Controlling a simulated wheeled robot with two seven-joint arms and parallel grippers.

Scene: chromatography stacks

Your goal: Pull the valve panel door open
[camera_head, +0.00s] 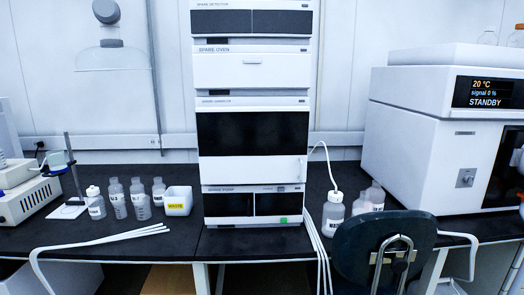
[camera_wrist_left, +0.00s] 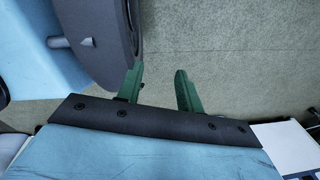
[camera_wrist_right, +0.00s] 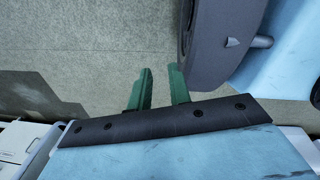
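A tall white stack of instruments (camera_head: 253,90) stands on the dark bench in the middle of the head view. Its lowest unit (camera_head: 254,192), labelled as a pump, has two dark front panels side by side. I cannot tell which front is the valve panel door; no front in view stands clearly open. My left gripper (camera_wrist_left: 156,78) shows in the left wrist view with its green fingers apart and nothing between them. My right gripper (camera_wrist_right: 160,75) shows in the right wrist view, fingers apart by a smaller gap and empty. Both point over the floor, and neither shows in the head view.
A dark chair (camera_head: 378,243) stands before the bench at right. A large white instrument (camera_head: 415,130) reading STANDBY is behind it. Bottles (camera_head: 138,202) and a white labelled bin (camera_head: 178,201) stand left of the stack.

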